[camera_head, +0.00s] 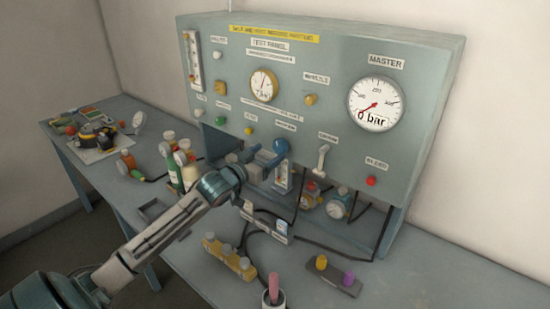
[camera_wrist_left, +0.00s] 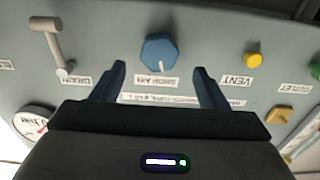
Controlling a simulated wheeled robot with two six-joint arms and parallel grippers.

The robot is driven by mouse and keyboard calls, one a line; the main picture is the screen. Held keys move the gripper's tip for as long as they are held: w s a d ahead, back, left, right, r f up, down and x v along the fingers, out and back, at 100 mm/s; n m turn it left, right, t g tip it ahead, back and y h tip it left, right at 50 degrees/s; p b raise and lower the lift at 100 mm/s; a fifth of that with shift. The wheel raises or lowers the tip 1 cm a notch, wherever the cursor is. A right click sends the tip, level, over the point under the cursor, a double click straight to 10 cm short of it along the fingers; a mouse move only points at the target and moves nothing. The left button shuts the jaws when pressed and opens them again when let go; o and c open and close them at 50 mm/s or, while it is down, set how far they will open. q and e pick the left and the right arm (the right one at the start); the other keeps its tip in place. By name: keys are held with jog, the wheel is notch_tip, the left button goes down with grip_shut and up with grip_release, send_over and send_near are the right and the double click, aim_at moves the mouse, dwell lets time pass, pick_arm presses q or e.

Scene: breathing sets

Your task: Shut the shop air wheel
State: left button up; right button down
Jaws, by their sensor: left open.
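The shop air wheel is a blue knob (camera_wrist_left: 160,50) on the grey panel, above its upside-down SHOP AIR label in the left wrist view. In the head view the blue wheel (camera_head: 281,146) sits low on the panel's front. My left gripper (camera_wrist_left: 160,72) is open, with its two dark fingers apart on either side of the label, pointing at the knob. It holds nothing. In the head view my left gripper (camera_head: 265,158) is at the wheel, partly overlapping it; contact cannot be told. My right gripper is not in view.
Beside the wheel are the drain lever (camera_wrist_left: 48,45) and the yellow vent knob (camera_wrist_left: 252,60). The master gauge (camera_head: 376,103) is at the upper right. Bottles (camera_head: 175,172) stand left of my arm, and fittings and hoses lie under the panel.

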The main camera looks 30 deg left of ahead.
aim_at(278, 147)
pick_arm(q)
jog(key=shift+w+d+b, duration=0.2)
jog(key=shift+w+b, duration=0.9)
jog(key=shift+w, duration=1)
jog(key=c, duration=1)
